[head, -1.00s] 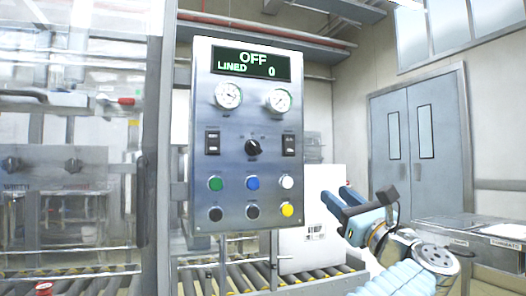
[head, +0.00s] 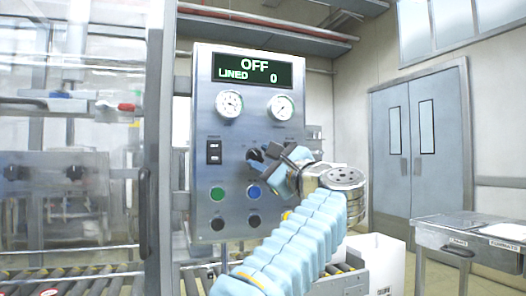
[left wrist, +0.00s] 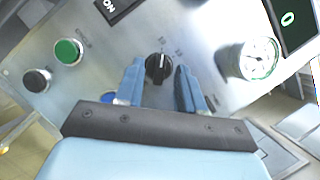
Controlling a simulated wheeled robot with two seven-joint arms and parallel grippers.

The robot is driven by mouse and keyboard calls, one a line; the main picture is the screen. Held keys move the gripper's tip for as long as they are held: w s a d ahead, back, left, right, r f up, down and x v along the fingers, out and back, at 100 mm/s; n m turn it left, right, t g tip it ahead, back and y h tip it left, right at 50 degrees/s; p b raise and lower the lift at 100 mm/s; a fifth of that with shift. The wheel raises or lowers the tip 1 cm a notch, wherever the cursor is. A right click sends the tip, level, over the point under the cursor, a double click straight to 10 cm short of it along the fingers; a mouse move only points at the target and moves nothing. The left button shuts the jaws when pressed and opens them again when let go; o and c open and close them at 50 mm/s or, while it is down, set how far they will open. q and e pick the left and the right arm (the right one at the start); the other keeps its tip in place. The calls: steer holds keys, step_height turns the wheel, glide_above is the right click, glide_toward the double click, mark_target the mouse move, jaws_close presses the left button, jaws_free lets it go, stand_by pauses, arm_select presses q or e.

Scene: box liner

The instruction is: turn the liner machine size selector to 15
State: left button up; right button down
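The size selector is a black rotary knob (head: 254,154) in the middle of the grey control panel (head: 225,135). The left wrist view shows the knob (left wrist: 158,68) with a white pointer mark; its scale labels are too small to read. My left gripper (head: 265,160) is in front of the panel at the knob. In the left wrist view its two blue fingers (left wrist: 160,82) are open, with the knob between and just beyond their tips; I cannot tell if they touch it. The display (head: 252,70) reads OFF, LINED 0. My right gripper is not in view.
Green (head: 217,194) and blue (head: 254,192) buttons sit below the knob, a black switch (head: 214,151) to its left and two gauges (head: 229,104) above. My arm hides the panel's lower right. A metal table (head: 470,235) stands at right.

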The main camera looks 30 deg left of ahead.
arm_select(q)
steer(key=shift+w+a+r, duration=0.1)
steer(key=shift+w+a, duration=0.05)
steer(key=shift+a, duration=0.15)
jaws_close()
